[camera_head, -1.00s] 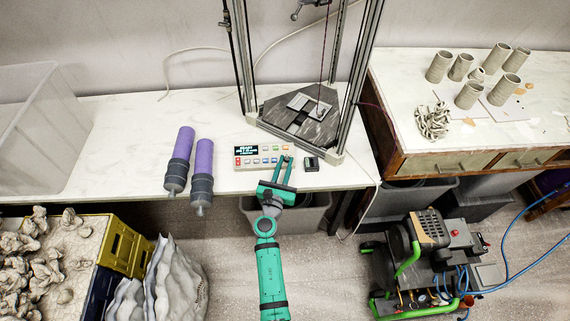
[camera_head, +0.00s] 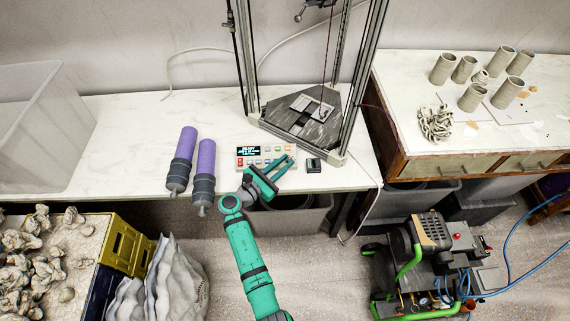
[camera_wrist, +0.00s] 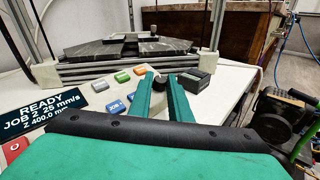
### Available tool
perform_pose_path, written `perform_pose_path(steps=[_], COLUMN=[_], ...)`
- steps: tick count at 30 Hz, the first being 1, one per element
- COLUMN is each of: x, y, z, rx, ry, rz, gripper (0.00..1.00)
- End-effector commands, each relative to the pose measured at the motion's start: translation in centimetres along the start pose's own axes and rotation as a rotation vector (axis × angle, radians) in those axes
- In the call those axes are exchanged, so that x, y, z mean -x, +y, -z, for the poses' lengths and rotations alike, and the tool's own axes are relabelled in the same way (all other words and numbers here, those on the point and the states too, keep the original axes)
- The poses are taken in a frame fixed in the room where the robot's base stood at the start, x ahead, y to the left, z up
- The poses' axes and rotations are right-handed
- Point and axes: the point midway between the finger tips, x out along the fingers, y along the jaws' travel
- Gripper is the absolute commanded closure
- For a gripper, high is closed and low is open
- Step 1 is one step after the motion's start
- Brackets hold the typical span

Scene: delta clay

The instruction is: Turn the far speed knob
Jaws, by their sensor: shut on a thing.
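The control panel (camera_head: 243,163) lies near the front edge of the white table, with a lit display (camera_wrist: 40,114) and several coloured buttons. A small black knob (camera_wrist: 160,83) shows in the wrist view at the panel's right end, between my fingertips. In the head view the fingers hide the knob, and in the wrist view the gripper body hides the panel's near part. I cannot read any mark on the knob.
A small dark box (camera_head: 314,165) stands just right of my fingers. The delta printer's metal frame (camera_head: 346,150) rises behind the panel. Two purple-and-grey cylinders (camera_head: 205,160) lie to the left. The table's left middle (camera_head: 120,140) is clear.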

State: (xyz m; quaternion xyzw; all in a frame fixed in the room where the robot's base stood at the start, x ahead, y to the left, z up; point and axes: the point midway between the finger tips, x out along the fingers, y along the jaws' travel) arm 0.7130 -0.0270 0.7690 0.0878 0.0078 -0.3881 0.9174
Motion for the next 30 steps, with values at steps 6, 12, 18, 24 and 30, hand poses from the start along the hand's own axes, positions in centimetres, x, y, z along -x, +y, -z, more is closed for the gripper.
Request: perform_pose_path(steps=[6, 12, 18, 24, 30], x=[0.07, 0.05, 0.05, 0.05, 0.01], y=[0.38, 0.41, 0.36, 0.36, 0.34], z=[-0.01, 0.04, 0.06, 0.06, 0.03], rx=[-0.024, -0.035, -0.037, -0.036, -0.037], ry=[0.006, 0.010, 0.011, 0.011, 0.010], rz=[0.081, 0.113, 0.118, 0.118, 0.118], gripper=[1.00, 1.00, 1.00, 0.80, 0.75])
